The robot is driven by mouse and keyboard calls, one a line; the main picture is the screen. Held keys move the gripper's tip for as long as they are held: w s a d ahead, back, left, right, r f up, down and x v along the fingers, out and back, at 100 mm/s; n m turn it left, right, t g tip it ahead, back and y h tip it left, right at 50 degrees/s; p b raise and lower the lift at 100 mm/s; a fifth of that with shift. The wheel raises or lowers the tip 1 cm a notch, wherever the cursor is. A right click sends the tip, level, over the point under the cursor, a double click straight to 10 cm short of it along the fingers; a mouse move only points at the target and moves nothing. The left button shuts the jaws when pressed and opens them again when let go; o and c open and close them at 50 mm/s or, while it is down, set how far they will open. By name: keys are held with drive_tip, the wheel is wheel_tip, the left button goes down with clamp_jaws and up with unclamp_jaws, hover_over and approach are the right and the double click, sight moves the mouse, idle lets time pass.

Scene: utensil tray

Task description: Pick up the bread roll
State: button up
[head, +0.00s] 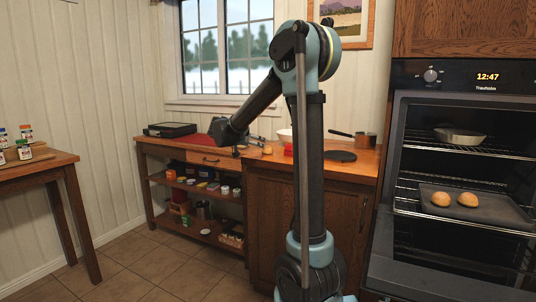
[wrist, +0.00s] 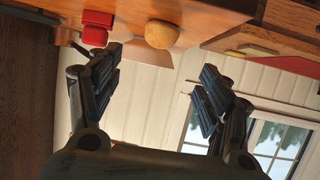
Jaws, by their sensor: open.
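A round golden-brown bread roll (head: 267,150) sits on the wooden counter just right of my gripper (head: 246,142) in the head view. In the wrist view the roll (wrist: 161,34) shows beyond the fingertips, roughly midway between them. My gripper (wrist: 160,68) is open and empty in the wrist view, with a gap between it and the roll. Two more rolls, a left one (head: 441,199) and a right one (head: 467,199), lie on a dark baking tray (head: 490,213) in the open oven.
A red object (wrist: 96,28) stands beside the roll; it also shows in the head view (head: 288,150). A white bowl (head: 284,135), a copper-coloured pot (head: 365,139) and a dark round plate (head: 340,156) are on the counter. A black case (head: 170,130) lies at its left end.

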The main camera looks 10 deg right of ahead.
sight(267, 149)
drive_tip(key=x, duration=0.6)
drive_tip(key=shift+d, duration=0.15)
drive_tip(key=shift+f+x, duration=0.25)
drive_tip(key=shift+x, duration=2.45)
drive_tip(key=shift+s, duration=0.15)
drive_tip(key=shift+c, duration=0.2)
drive_tip(key=c, duration=0.8)
